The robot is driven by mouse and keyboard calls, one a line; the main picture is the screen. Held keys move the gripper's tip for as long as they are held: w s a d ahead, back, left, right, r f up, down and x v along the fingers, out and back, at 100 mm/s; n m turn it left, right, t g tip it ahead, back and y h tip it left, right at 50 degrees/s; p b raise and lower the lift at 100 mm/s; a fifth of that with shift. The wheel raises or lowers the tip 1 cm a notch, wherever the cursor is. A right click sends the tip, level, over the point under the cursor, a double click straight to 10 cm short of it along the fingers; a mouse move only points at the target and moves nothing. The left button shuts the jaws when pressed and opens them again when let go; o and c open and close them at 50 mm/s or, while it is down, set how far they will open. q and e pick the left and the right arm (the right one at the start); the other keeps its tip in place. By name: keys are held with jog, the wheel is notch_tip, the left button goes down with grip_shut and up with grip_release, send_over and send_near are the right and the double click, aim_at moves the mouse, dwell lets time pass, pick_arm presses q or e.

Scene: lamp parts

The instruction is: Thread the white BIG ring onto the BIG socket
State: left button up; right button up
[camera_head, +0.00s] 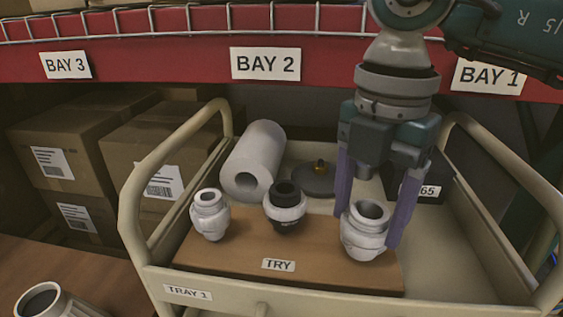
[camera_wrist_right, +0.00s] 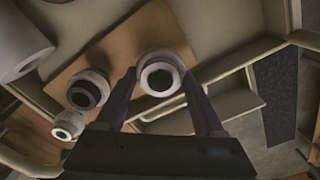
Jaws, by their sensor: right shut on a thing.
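Three sockets stand in a row on a wooden board. The right one, the BIG socket (camera_head: 372,211), is the largest, with a grey open top. A white ring (camera_head: 363,243) sits around it below the top. My right gripper (camera_head: 370,237) points down with one finger on each side and is shut on the white ring. In the right wrist view, the ring (camera_wrist_right: 176,65) surrounds the socket's dark opening, between the fingertips. Whether the ring is fully seated is hidden. My left gripper is not in view.
A white socket (camera_head: 210,214) and a black socket with a white collar (camera_head: 285,206) stand left on the board (camera_head: 230,252). Behind are a white paper roll (camera_head: 258,155) and a dark round base (camera_head: 317,182). The tray's raised rails flank both sides. A white cylindrical part (camera_head: 58,303) lies lower left.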

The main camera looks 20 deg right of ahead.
jog(key=shift+f+m, duration=0.1)
jog(key=shift+m, duration=0.7)
jog(key=shift+p, duration=0.3)
jog(key=m+p, duration=0.1)
jog(key=m, duration=0.1)
jog(key=shift+m, duration=0.3)
jog(key=m+p, duration=0.2)
jog(key=m, duration=0.1)
jog(key=shift+w+m, duration=0.1)
jog(key=shift+m, duration=0.5)
